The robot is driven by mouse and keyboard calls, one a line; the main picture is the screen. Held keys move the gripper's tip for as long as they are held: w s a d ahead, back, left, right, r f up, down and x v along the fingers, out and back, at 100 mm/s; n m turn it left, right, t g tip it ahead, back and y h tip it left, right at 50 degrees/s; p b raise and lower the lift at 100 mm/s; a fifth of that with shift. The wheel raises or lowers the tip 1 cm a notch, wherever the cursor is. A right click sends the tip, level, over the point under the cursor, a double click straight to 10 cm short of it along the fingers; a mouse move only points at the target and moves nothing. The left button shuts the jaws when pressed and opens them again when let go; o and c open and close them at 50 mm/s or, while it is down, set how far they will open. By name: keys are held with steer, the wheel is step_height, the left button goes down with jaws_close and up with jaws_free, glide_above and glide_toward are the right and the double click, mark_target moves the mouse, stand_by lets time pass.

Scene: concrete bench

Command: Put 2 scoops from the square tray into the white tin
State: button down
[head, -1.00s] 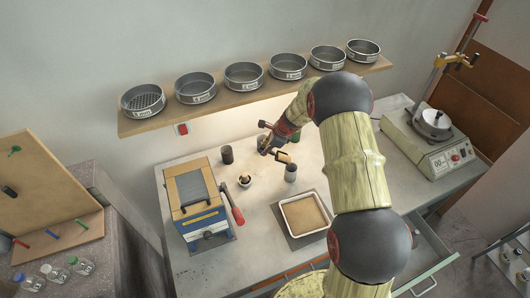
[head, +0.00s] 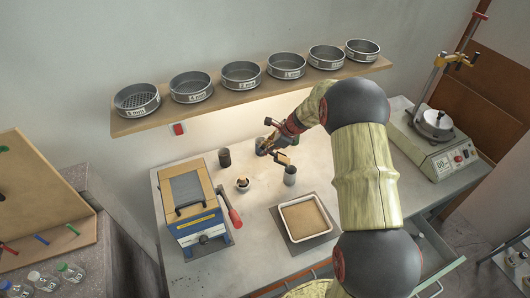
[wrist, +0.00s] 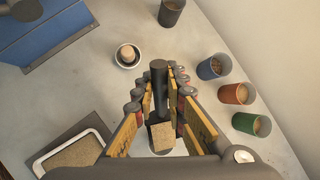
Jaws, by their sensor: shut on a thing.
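My gripper (head: 272,143) is shut on the dark handle of a scoop (wrist: 159,80). The scoop's square bowl (wrist: 162,136) holds sandy material, and the bowl also shows in the head view (head: 282,158). It is above the bench, close to the upper left of a pale grey tin (head: 290,178), which may be the white tin. In the wrist view the scoop and fingers mostly hide that tin, and its contents cannot be seen. The square tray (head: 328,233), white-rimmed with sandy fill, stands in front of the tin. Its corner shows in the wrist view (wrist: 97,127).
A dark tin (head: 225,158) and a small white mortar (head: 242,185) stand to the left. Blue (wrist: 213,68), orange (wrist: 236,94) and green (wrist: 251,124) tins stand near the wall. A blue box device (head: 195,210) is left, a scale (head: 435,150) right, and a sieve shelf (head: 250,92) above.

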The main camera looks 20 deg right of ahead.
mark_target(277, 156)
steer(key=shift+s+d+r+t+y+b, duration=0.1)
steer(key=shift+d+r+t+y+b, duration=0.2)
steer(key=shift+b, duration=0.65)
steer(key=shift+s+d+r+t+y+b, duration=0.1)
steer(key=shift+d+y+b, duration=0.15)
steer(key=shift+y+b, duration=0.5)
steer(key=shift+s+d+r+b, duration=0.2)
steer(key=shift+d+b, duration=0.1)
steer(key=shift+b, duration=0.65)
steer(key=shift+d+r+t+y+b, duration=0.15)
steer(key=shift+d+t+y+b, duration=0.15)
steer(key=shift+b, duration=0.25)
steer(key=shift+s+d+r+b, duration=0.1)
steer(key=shift+b, duration=0.25)
steer(key=shift+s+d+r+m+t+y+b, duration=0.25)
steer(key=shift+d+y+b, duration=0.3)
steer(key=shift+b, duration=0.4)
steer(key=shift+s+d+r+m+t+y+b, duration=0.2)
steer(key=shift+d+r+t+y+b, duration=0.15)
steer(key=shift+y+b, duration=0.45)
steer(key=s+d+f+m+t+y+b, duration=0.1)
steer(key=s+d+t+y+b, duration=0.1)
steer(key=d+t+y, duration=0.1)
steer(key=s+d+f+m+t+y+b, duration=0.1)
steer(key=s+d+t+y+b, duration=0.1)
steer(key=d+y, duration=0.3)
steer(key=d+t+b, duration=0.1)
steer(key=d, duration=0.2)
steer(key=shift+s, duration=0.4)
